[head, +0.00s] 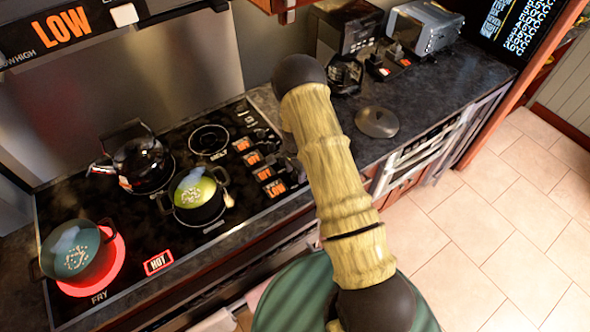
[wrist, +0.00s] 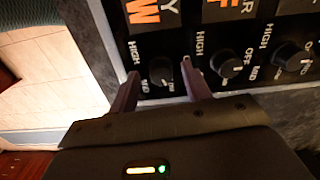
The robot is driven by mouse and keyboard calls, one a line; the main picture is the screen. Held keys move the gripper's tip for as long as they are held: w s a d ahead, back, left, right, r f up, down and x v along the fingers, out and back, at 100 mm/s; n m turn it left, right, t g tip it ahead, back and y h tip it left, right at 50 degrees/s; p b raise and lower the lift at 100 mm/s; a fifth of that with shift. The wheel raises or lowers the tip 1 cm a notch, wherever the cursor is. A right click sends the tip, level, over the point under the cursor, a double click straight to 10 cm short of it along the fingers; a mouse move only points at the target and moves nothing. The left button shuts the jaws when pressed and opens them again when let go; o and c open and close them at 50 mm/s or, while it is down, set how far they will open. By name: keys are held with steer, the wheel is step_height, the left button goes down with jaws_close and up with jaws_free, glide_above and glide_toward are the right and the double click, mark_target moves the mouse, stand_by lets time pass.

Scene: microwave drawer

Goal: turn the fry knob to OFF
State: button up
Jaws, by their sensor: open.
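The fry knob (wrist: 161,70) is small, round and black, under a partly cut-off label ending in "Y" with an orange "W" below it, in the wrist view. "HIGH" and "MID" are marked around it. My gripper (wrist: 160,76) is open, with one finger on each side of this knob. I cannot tell whether the fingers touch it. In the head view the orange "LOW" display (head: 275,189) shows at the front of the stove's control strip. My arm hides the gripper there. The fry burner (head: 112,255) glows red under a dark pot, with a "HOT" sign beside it.
Two more knobs (wrist: 228,65) (wrist: 292,57) sit to the right in the wrist view. A pot (head: 199,208) and a kettle (head: 142,163) stand on the stove (head: 165,260). A lid (head: 377,122) lies on the counter (head: 440,85). The tiled floor (head: 500,235) is clear.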

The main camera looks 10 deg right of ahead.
steer(key=shift+a, duration=0.1)
steer(key=shift+c, duration=0.2)
steer(key=c, duration=1)
steer(key=shift+o, duration=0.3)
steer(key=shift+f+n+b, duration=0.1)
steer(key=shift+n+b, duration=0.3)
steer(key=shift+b, duration=0.05)
steer(key=shift+f+n+b, duration=0.1)
steer(key=shift+n+b, duration=1.1)
steer(key=shift+b, duration=0.05)
steer(key=n+b, duration=0.5)
steer(key=n, duration=0.3)
steer(key=shift+b, duration=0.3)
steer(key=shift+w+r+n+b, duration=0.15)
steer(key=shift+n+b, duration=0.15)
steer(key=shift+n, duration=0.45)
steer(key=shift+s+r+n+b, duration=0.1)
steer(key=shift+n+b, duration=0.15)
steer(key=shift+n, duration=0.5)
